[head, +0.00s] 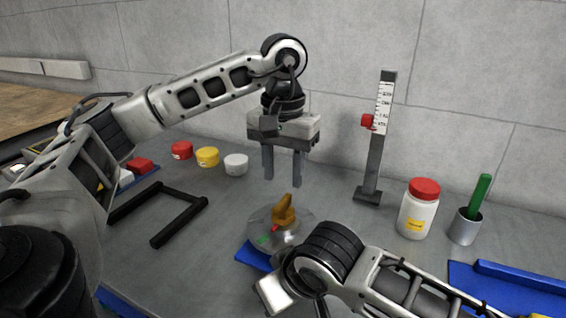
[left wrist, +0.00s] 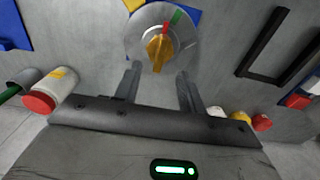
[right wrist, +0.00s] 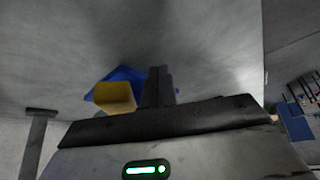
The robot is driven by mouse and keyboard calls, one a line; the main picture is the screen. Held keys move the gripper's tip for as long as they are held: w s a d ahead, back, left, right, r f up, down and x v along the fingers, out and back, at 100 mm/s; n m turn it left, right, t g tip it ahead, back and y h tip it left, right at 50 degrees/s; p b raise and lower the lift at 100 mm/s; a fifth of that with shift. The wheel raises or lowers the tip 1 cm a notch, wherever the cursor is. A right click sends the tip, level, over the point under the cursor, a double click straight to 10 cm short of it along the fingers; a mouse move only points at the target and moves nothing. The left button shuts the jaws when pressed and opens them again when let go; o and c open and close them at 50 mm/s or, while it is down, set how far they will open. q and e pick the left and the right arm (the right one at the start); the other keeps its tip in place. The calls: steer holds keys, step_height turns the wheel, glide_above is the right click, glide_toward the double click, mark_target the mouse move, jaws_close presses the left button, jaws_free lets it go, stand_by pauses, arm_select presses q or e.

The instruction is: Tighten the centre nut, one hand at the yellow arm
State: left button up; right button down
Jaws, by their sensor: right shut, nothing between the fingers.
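The centre nut (head: 285,212) is an orange-yellow winged knob on a round grey disc (head: 257,228) with a red and a green mark. It also shows in the left wrist view (left wrist: 158,50). My left gripper (head: 282,184) points down above the nut, open and empty; its fingers (left wrist: 159,72) appear either side of the nut in the left wrist view. The yellow arm (right wrist: 115,97) appears as a yellow block over a blue base (right wrist: 125,74). My right gripper (right wrist: 160,72) is shut and empty, close beside the block; contact is unclear. In the head view my right arm hides this spot.
A scale post (head: 375,150) with a red slider stands behind. A red-lidded jar (head: 417,213) and a cup (head: 465,228) with a green stick are right. Red, yellow and white pots (head: 207,157) and a black frame (head: 160,212) are left. A blue tray (head: 515,285) lies front right.

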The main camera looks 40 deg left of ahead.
mark_target(283, 201)
arm_select(q)
steer(key=shift+f, duration=3.15)
jaws_close()
steer(key=m, duration=0.3)
steer(key=shift+m, duration=0.3)
steer(key=shift+o, duration=2)
jaws_free()
steer(key=shift+r, duration=0.1)
steer(key=shift+r, duration=3.7)
arm_select(e)
steer(key=shift+r, duration=0.1)
